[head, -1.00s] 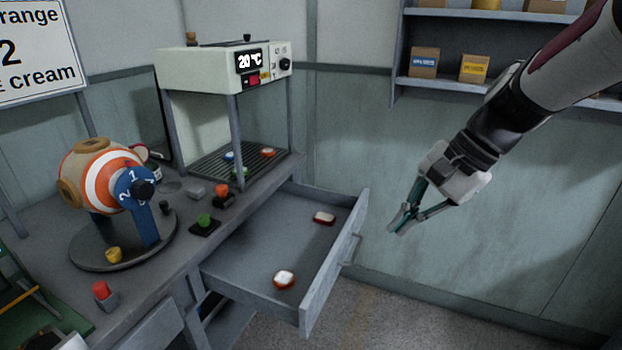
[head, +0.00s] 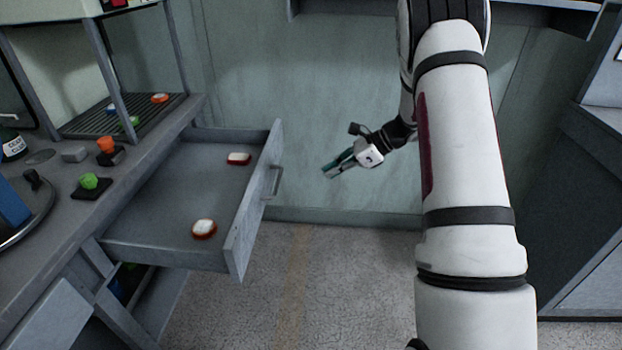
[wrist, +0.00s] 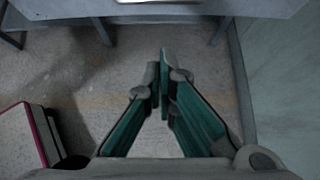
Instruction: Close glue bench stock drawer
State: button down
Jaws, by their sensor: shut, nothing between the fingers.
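The grey stock drawer (head: 165,210) is pulled well out of the bench in the head view. Its front panel (head: 255,205) faces right and carries a bar handle (head: 274,182). Two red-and-white round pieces lie inside, one near the back (head: 239,158) and one near the front (head: 204,229). My gripper (head: 328,172) is to the right of the handle, apart from it, with empty air between. Its green fingers are shut with nothing in them. In the wrist view, the gripper (wrist: 160,85) points over bare floor, and a grey edge crosses the top.
The bench top (head: 60,195) holds a green button (head: 89,182), an orange button (head: 106,145) and a press stand with a slatted tray (head: 130,115). The wall is behind my gripper. The floor (head: 330,280) right of the drawer is clear. A dark cabinet (head: 580,190) stands at the right.

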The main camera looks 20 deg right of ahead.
jog(key=w+a+f+b, duration=0.2)
jog(key=w+a+f, duration=0.3)
jog(key=a, duration=0.4)
jog(key=shift+w+a, duration=0.3)
jog(key=shift+a, duration=0.1)
send_over(193, 189)
jog(key=shift+b, duration=0.45)
dwell(0.4)
